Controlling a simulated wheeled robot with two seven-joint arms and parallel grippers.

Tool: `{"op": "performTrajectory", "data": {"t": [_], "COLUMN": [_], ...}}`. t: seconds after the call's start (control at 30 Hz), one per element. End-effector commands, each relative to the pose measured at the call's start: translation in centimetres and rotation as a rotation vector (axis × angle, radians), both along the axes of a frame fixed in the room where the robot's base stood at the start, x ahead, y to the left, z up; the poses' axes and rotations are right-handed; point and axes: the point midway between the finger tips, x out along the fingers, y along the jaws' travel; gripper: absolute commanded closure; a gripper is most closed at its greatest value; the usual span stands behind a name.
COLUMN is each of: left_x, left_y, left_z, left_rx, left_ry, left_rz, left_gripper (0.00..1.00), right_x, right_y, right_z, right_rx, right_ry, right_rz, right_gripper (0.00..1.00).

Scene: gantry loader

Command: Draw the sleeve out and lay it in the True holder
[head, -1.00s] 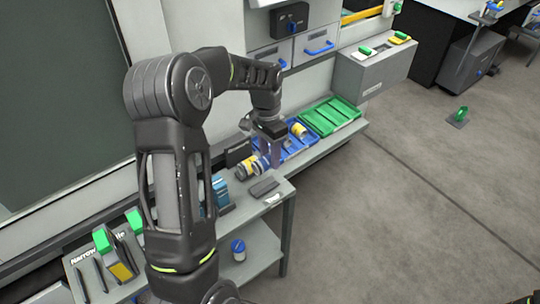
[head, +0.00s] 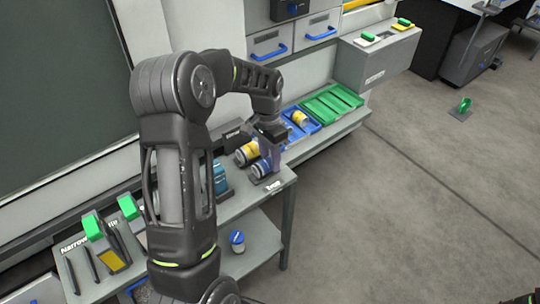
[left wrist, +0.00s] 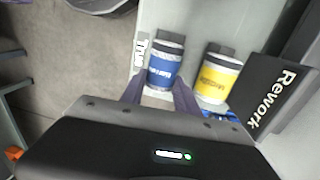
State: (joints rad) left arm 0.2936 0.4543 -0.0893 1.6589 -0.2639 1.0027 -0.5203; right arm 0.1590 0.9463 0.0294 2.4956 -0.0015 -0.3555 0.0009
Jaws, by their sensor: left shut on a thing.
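My left gripper (head: 270,150) is shut on a sleeve with a blue label (head: 260,168), at the front end of the shelf. In the left wrist view the blue sleeve (left wrist: 165,66) lies between the two fingers. The grey True holder (head: 277,182) is under it, with its label at the shelf edge; the label also shows in the left wrist view (left wrist: 140,50). I cannot tell whether the sleeve touches the holder.
A yellow-labelled sleeve (head: 246,153) lies close beside, near the Rework sign (left wrist: 278,94). A blue tray (head: 288,132) with another yellow piece and a green tray (head: 333,102) stand behind. A blue-capped item (head: 237,238) is on the lower shelf.

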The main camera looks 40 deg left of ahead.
Motion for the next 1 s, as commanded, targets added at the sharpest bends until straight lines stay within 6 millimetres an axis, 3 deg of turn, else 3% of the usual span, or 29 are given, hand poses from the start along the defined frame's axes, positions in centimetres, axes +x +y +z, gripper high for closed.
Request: {"op": "performTrajectory", "data": {"t": [0.47,0.5,0.8,1.0], "left_x": [0.00,0.01,0.00,-0.02], "left_y": [0.01,0.00,0.00,0.01], "left_z": [-0.82,-0.82,-0.84,-0.87], "left_rx": [0.000,0.000,0.000,0.000], "left_ry": [0.000,0.000,0.000,0.001], "left_rz": [0.000,0.000,0.000,0.000], "left_gripper": [1.00,0.61,0.38,0.38], "right_x": [0.03,0.04,0.03,0.03], "right_y": [0.00,0.00,-0.01,0.00], "right_z": [-0.53,-0.53,-0.55,-0.56], "right_rx": [0.000,0.000,0.000,0.000], "right_ry": [-0.001,-0.001,-0.001,-0.001], "right_rz": [0.000,0.000,0.000,0.000], "right_gripper": [0.64,0.64,0.64,0.64]}}
